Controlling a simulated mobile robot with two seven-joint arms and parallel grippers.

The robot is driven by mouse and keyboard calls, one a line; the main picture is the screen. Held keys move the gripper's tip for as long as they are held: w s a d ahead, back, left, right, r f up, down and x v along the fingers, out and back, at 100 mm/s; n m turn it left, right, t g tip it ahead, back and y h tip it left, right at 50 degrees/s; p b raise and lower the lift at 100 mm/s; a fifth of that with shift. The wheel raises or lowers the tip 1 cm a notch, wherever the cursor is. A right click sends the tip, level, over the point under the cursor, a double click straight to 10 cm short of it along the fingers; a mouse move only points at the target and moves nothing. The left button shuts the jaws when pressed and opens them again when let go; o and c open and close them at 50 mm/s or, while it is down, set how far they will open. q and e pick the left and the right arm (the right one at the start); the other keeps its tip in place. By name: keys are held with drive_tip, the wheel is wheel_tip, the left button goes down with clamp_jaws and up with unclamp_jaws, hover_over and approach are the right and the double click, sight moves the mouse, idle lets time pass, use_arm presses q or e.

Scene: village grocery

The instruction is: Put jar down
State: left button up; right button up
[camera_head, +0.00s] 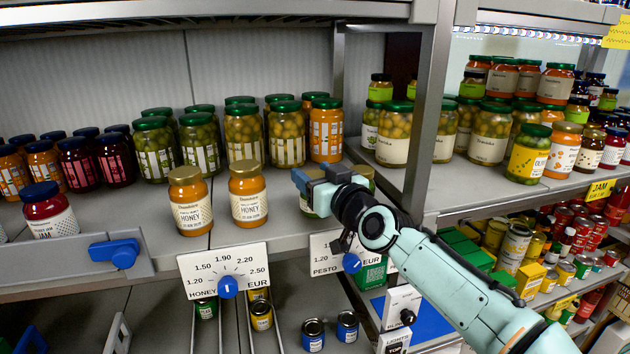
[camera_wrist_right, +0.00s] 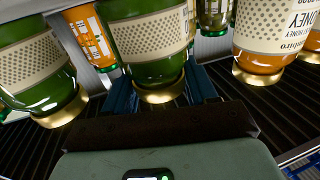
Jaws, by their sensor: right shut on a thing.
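My right gripper (camera_head: 318,184) reaches in over the front of the shelf from the right. It is shut on a green jar with a gold lid (camera_wrist_right: 150,38), which shows between the blue fingers in the wrist view. In the head view most of this jar (camera_head: 308,207) is hidden behind the gripper; it is upright at the shelf's front. I cannot tell whether its base touches the shelf. A similar green jar (camera_wrist_right: 32,60) stands beside it. Two honey jars (camera_head: 248,193) stand to its left. My left gripper is not in view.
The grey shelf (camera_head: 280,235) has bare room in front of the back row of green-lidded jars (camera_head: 243,133). A metal post (camera_head: 420,120) rises close to the right of the gripper. Price dials (camera_head: 225,272) hang along the front edge. A jam jar (camera_head: 50,212) stands at the left.

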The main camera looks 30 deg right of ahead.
drive_tip(key=shift+w+f, duration=0.2)
drive_tip(key=shift+w, duration=0.25)
drive_tip(key=o, duration=1.3)
drive_tip(key=shift+o, duration=0.7)
drive_tip(key=shift+s+r, duration=0.1)
drive_tip(key=shift+s, duration=0.2)
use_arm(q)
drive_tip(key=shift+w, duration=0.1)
use_arm(e)
drive_tip(key=shift+w, duration=0.1)
drive_tip(key=shift+r, duration=0.1)
use_arm(q)
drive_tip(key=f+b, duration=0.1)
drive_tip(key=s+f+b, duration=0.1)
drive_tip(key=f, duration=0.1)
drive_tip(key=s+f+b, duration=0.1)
drive_tip(key=b, duration=0.1)
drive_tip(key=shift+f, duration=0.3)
use_arm(e)
drive_tip(key=s, duration=1.2)
